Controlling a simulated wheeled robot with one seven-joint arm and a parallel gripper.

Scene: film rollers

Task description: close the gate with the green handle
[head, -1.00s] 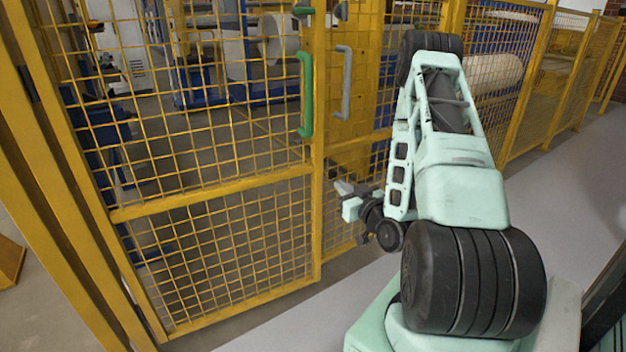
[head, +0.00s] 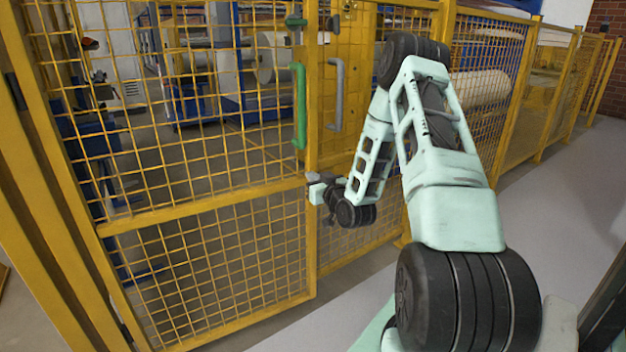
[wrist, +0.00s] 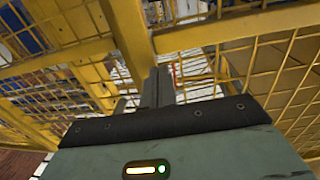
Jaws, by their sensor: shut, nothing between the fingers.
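The yellow mesh gate (head: 205,208) fills the left of the head view. Its green handle (head: 299,105) is a vertical bar near the gate's right edge. A grey handle (head: 336,95) is on the yellow panel just right of it. My gripper (head: 312,187) is below the green handle, by the gate's right post, and looks apart from both handles. In the wrist view my fingers (wrist: 158,88) are together, with yellow posts and mesh beyond them. No handle can be made out in the wrist view. Whether the fingers touch the post, I cannot tell.
Yellow mesh fencing (head: 490,80) runs off to the right. Blue machines and white rolls (head: 275,58) stand behind the mesh. The grey floor (head: 545,215) on the right is clear. A yellow post (head: 30,190) stands at the far left.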

